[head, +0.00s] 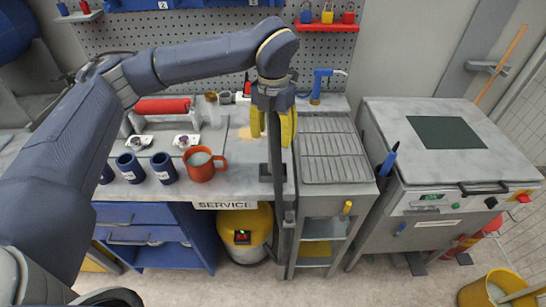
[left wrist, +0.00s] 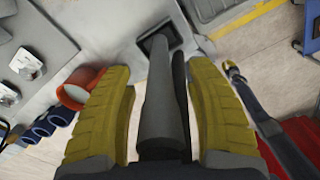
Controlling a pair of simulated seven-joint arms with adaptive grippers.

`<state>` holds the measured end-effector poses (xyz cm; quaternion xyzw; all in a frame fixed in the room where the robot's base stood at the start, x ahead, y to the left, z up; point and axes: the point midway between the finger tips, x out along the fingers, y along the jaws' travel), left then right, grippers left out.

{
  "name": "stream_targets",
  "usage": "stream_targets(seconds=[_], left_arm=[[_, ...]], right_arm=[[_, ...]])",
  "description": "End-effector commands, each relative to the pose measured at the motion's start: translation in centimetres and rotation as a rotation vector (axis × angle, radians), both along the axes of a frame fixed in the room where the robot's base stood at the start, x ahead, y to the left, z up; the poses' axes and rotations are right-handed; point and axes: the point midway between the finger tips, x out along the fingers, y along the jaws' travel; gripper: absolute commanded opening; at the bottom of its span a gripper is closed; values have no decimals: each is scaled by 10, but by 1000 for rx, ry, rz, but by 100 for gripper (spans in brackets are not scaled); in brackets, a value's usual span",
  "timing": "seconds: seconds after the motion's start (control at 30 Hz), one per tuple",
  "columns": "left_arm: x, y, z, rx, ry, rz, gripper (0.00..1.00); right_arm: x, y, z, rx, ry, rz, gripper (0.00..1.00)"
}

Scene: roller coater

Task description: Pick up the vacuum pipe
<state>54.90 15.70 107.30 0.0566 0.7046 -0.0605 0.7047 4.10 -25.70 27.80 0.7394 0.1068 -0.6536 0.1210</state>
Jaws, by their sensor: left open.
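The vacuum pipe (head: 277,160) is a dark grey tube standing upright at the front edge of the bench, right of the orange mug. In the left wrist view the pipe (left wrist: 164,95) runs between my two yellow fingers, its far end at a dark square fitting (left wrist: 158,40). My left gripper (head: 273,136) points down at the pipe's upper part, with one finger on each side. In the left wrist view the left gripper (left wrist: 160,75) is open, with gaps visible beside the pipe. My right gripper is not in view.
An orange mug (head: 201,165) and several dark blue cups (head: 163,168) stand left of the pipe. A yellow vacuum canister (head: 246,235) sits under the bench. A ribbed tray (head: 333,150) is to the right, then a grey machine (head: 410,130). A yellow bucket (head: 490,290) stands on the floor.

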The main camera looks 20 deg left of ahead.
Motion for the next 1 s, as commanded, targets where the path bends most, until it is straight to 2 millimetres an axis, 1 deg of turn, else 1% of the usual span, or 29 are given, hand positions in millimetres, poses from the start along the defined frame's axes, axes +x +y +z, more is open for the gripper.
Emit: stream_targets(seconds=[0.07,0.1,0.6,0.9,1.0], left_arm=[[0,0,0,0,0,0,56],[0,0,0,0,0,0,58],[0,0,0,0,0,0,0],[0,0,1,0,-1,0,0],[0,0,5,0,-2,0,0]], right_arm=[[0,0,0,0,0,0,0],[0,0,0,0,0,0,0],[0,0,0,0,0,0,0],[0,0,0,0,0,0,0],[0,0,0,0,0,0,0]])
